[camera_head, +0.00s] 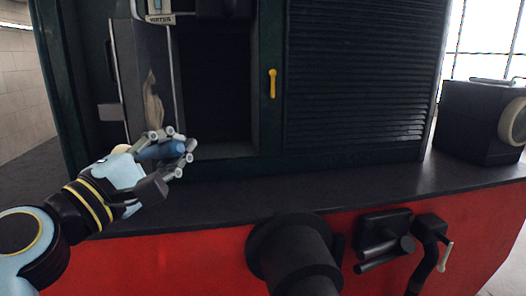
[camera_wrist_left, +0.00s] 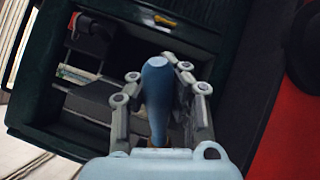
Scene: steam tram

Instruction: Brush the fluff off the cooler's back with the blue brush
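My left gripper (camera_head: 179,156) is shut on the blue brush (camera_head: 160,150), in front of the lower edge of an open compartment. In the left wrist view the brush's blue handle (camera_wrist_left: 157,95) lies between the gripper fingers (camera_wrist_left: 160,85); its bristles are not clearly visible. A grey upright unit (camera_head: 150,60), apparently the cooler, stands at the compartment's left side. My right gripper is in neither view.
The dark green cabinet (camera_head: 270,140) has a yellow handle (camera_head: 272,83) and a slatted panel (camera_head: 360,70) on the right. A dark ledge (camera_head: 300,190) runs below it. A black box (camera_head: 480,115) stands at the far right. The compartment's middle is empty.

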